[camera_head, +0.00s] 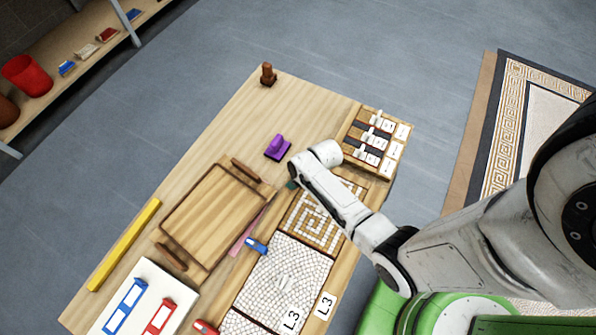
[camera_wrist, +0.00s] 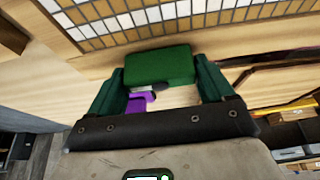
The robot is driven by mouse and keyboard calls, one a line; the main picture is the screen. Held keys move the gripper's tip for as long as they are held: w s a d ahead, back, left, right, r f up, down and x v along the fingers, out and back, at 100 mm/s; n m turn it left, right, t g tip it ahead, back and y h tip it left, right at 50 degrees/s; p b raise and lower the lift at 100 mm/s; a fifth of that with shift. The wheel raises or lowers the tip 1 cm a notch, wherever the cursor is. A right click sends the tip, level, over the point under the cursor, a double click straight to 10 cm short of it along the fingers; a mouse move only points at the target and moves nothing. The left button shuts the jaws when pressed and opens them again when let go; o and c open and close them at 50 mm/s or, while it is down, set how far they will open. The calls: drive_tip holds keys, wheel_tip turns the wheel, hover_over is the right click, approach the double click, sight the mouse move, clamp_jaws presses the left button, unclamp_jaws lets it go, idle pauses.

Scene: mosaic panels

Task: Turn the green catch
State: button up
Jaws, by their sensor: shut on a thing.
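The green catch (camera_wrist: 160,66) is a green block at the edge of a mosaic panel in the wrist view. My gripper (camera_wrist: 160,76) has its dark green fingers on both sides of it and is shut on it. In the head view my gripper (camera_head: 292,184) is at the left edge of the spiral mosaic panel (camera_head: 318,220). My arm hides much of this place, and the green catch cannot be made out clearly there. The catch's exact turn angle cannot be told.
A blue catch (camera_head: 256,246) and a red catch (camera_head: 205,327) sit along the white mosaic panel (camera_head: 283,280). A purple handled block (camera_head: 278,147) stands near my gripper. A wooden tray (camera_head: 215,215) lies left, a tile box (camera_head: 376,140) right. The table's far part is mostly clear.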

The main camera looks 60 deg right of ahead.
drive_tip(key=o, duration=0.9)
drive_tip(key=shift+r, duration=0.1)
drive_tip(key=p+v, duration=0.1)
drive_tip(key=v, duration=0.9)
drive_tip(key=shift+s+r, duration=0.25)
